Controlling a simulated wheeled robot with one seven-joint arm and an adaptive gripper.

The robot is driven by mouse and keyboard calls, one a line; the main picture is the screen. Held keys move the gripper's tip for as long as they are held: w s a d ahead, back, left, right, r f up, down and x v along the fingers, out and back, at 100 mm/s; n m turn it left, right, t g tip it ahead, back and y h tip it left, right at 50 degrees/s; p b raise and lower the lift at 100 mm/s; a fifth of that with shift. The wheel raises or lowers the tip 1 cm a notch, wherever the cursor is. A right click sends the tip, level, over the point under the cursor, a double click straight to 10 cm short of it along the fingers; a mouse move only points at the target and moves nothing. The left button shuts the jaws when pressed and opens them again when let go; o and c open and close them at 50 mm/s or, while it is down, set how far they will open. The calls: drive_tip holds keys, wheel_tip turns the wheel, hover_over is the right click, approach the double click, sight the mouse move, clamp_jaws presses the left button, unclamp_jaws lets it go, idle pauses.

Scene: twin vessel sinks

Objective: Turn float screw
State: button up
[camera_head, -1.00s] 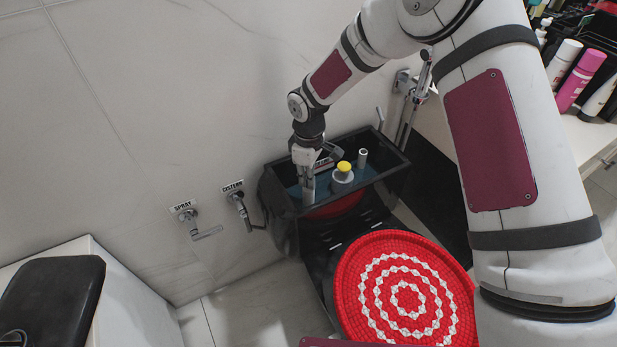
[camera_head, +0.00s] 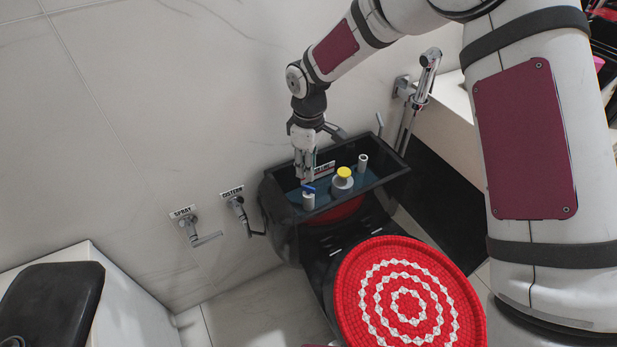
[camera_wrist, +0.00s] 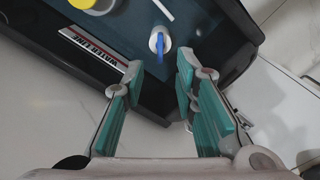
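The float screw appears to be the small blue piece (camera_head: 309,189) on top of a pale upright cylinder (camera_head: 308,201) inside the open black cistern (camera_head: 280,217). In the wrist view the blue piece (camera_wrist: 161,50) lies just beyond my fingertips, roughly centred between them, over the white round cylinder top (camera_wrist: 154,40). My gripper (camera_head: 305,178) is just behind and above it in the head view. In the wrist view my gripper (camera_wrist: 160,72) is open, its teal-padded fingers apart with nothing between them. Whether a fingertip touches the blue piece cannot be told.
A yellow-topped flush valve (camera_head: 344,172) and a thin white tube (camera_head: 362,162) stand to the right in the cistern. A "WATER LINE" label (camera_wrist: 93,48) is on its wall. The cistern's rim surrounds the work. A red-covered toilet lid (camera_head: 408,300) is in front.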

drive_tip(key=shift+r, duration=2.45)
drive_tip(key=shift+r, duration=0.1)
drive_tip(key=s+d+r+m+h, duration=0.2)
drive_tip(key=s+d+r+m, duration=0.5)
drive_tip(key=s+d+r, duration=1.05)
drive_tip(key=s+d+r+m+y, duration=0.1)
drive_tip(key=s+d+m, duration=0.3)
drive_tip(key=s, duration=0.7)
drive_tip(key=s+d+r+m+y, duration=0.1)
drive_tip(key=s+d+m, duration=0.3)
drive_tip(key=s, duration=0.6)
wheel_tip(320, 180, up, 21)
drive_tip(key=t+p, duration=0.4)
drive_tip(key=p, duration=1.5)
drive_tip(key=shift+w+a+n, duration=0.2)
drive_tip(key=shift+a+n, duration=0.1)
drive_tip(key=shift+a, duration=0.1)
drive_tip(key=shift+w+f, duration=0.15)
